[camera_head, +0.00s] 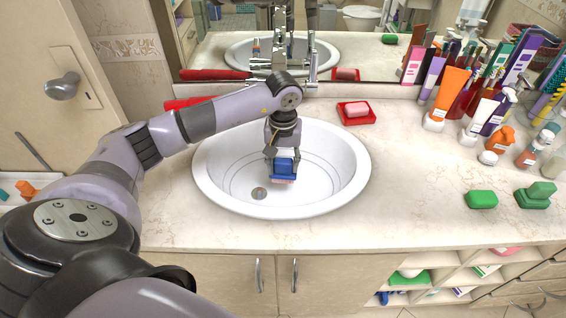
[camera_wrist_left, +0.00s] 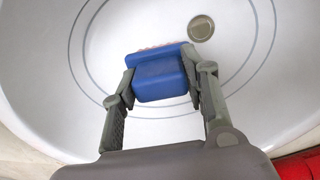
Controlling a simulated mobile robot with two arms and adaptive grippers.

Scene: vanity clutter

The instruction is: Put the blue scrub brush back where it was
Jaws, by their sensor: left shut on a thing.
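The blue scrub brush (camera_head: 284,167) is between the fingers of my left gripper (camera_head: 283,158), over the white sink basin (camera_head: 340,185). In the left wrist view the brush (camera_wrist_left: 160,77) shows as a blue block with a pale pinkish edge at its far side. Both fingers of the left gripper (camera_wrist_left: 160,85) close on its two sides. The brush is near the drain (camera_head: 259,193); I cannot tell whether it touches the basin. My right gripper is not in view.
A pink soap bar on a red dish (camera_head: 356,112) stands right of the sink. Many bottles and tubes (camera_head: 450,92) crowd the back right counter. Green soaps (camera_head: 481,199) lie at the right. The faucet (camera_head: 312,65) stands behind the sink. Counter front right of the sink is clear.

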